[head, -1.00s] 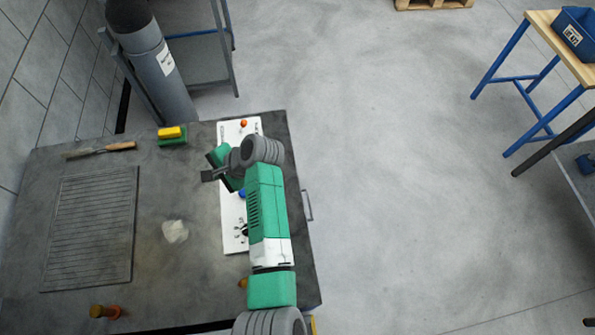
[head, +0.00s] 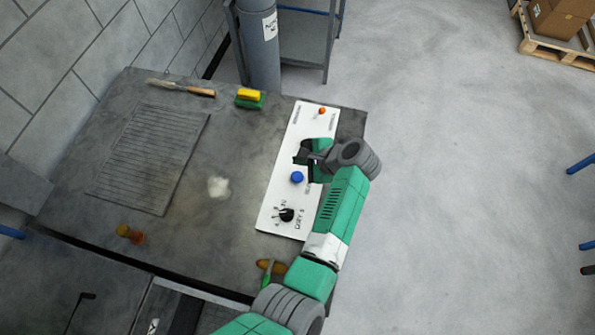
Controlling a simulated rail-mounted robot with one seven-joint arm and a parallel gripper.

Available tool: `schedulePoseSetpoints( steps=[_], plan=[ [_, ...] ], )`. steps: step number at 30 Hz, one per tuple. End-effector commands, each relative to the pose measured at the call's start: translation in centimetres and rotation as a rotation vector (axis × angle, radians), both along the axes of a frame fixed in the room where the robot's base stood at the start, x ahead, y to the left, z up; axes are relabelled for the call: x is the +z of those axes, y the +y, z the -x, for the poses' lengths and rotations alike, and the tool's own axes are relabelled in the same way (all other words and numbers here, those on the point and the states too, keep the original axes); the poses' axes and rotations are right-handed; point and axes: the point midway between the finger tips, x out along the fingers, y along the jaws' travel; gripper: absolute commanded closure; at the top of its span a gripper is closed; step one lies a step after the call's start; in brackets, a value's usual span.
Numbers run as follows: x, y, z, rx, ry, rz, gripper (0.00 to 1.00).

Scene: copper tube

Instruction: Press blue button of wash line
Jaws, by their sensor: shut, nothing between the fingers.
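In the head view, the blue button (head: 297,177) sits on a white control panel (head: 277,202) lying along the right side of a dark worktop. The panel also carries an orange-red button (head: 322,111) at its far end and a black rotary knob (head: 287,215) at its near end. My gripper (head: 302,158) is shut and empty. It is over the panel, just beyond the blue button in the picture. The blue button is in plain view. I cannot tell the gripper's height above the panel.
The worktop holds a ribbed mat (head: 150,158), a white lump (head: 218,187), a yellow-green sponge (head: 249,98), a brush (head: 180,87) and an amber piece (head: 130,234). A grey cylinder (head: 260,45) stands behind.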

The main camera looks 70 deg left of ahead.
Motion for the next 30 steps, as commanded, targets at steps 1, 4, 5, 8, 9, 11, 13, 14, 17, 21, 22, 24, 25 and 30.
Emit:
schedulePoseSetpoints(
  steps=[1, 4, 5, 8, 9, 11, 13, 14, 17, 21, 22, 24, 25, 30],
  plan=[
    [-1.4, 0.0, 0.0, -0.001, -0.001, -0.001, 1.0],
    [-2.8, 0.0, 0.0, -0.001, -0.001, 0.0, 1.0],
    [-3.3, 0.0, 0.0, -0.001, -0.001, 0.0, 1.0],
    [-4.6, 0.0, 0.0, -0.001, -0.001, 0.0, 1.0],
    [-5.2, 0.0, 0.0, 0.0, -0.001, 0.001, 1.0],
    [-5.7, 0.0, 0.0, -0.001, 0.001, 0.0, 1.0],
    [-6.4, 0.0, 0.0, -0.001, 0.001, 0.0, 1.0],
    [-6.6, 0.0, 0.0, -0.001, 0.0, 0.001, 1.0],
    [-7.0, 0.0, 0.0, -0.002, 0.0, 0.0, 1.0],
    [-6.9, 0.0, 0.0, -0.001, -0.001, 0.0, 1.0],
    [-6.9, 0.0, 0.0, -0.001, -0.001, 0.0, 1.0],
    [-6.9, 0.0, 0.0, -0.001, -0.001, 0.0, 1.0],
    [-6.9, 0.0, 0.0, -0.001, -0.001, 0.0, 1.0],
    [-6.9, 0.0, 0.0, -0.001, -0.001, 0.0, 1.0]
  ],
)
